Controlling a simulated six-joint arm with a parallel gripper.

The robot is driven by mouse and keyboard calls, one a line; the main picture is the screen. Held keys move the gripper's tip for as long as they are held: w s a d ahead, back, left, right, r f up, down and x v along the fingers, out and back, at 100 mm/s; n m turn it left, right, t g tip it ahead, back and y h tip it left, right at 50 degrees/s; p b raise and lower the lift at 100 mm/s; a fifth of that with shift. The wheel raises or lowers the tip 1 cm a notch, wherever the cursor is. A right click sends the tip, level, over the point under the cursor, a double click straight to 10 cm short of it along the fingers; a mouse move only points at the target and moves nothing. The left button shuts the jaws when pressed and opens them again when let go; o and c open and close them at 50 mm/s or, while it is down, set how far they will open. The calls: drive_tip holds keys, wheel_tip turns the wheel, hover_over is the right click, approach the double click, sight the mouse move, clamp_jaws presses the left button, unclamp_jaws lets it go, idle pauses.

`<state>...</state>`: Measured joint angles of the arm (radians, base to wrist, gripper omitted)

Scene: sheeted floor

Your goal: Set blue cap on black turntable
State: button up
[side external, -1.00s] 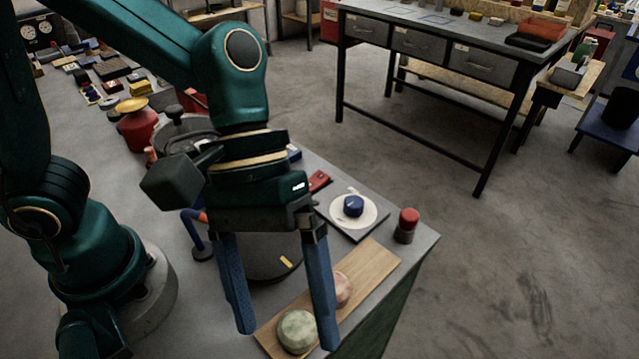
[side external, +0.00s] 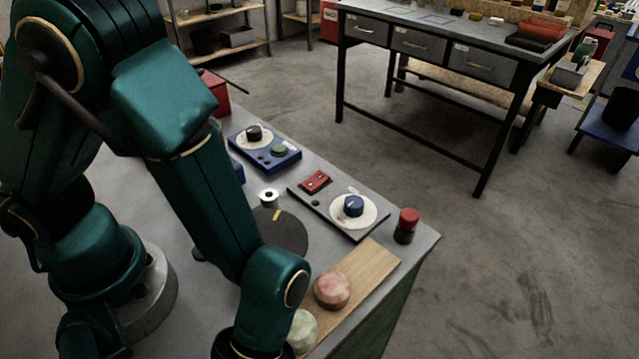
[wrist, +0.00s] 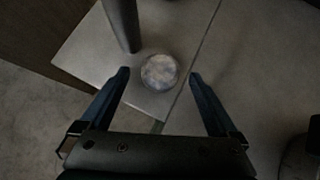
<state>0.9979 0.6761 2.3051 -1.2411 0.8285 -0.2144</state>
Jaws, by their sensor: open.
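A round, mottled blue-grey cap (wrist: 159,72) rests on the grey worktop in the wrist view, near a corner of it. My gripper (wrist: 157,74) is open, with one blue finger to each side of the cap and a gap on both sides. I cannot tell its height above the cap. In the side view my gripper is out of the picture below the bottom edge, and the blue cap does not show. The black turntable (side external: 284,236), a flat dark disc with a yellow mark, lies partly behind my arm. Its visible top is empty.
A wooden board (side external: 362,267) bears a pink cap (side external: 332,290) and a pale green cap (side external: 302,330). A panel with a blue knob (side external: 353,206), a red-topped cylinder (side external: 407,226) and a blue control box (side external: 264,153) stand nearby. A dark post (wrist: 122,24) rises close beside the blue cap.

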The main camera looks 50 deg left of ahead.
drive_tip(key=shift+s+f, duration=0.2)
drive_tip(key=shift+f, duration=0.05)
clamp_jaws()
drive_tip(key=shift+r, duration=0.1)
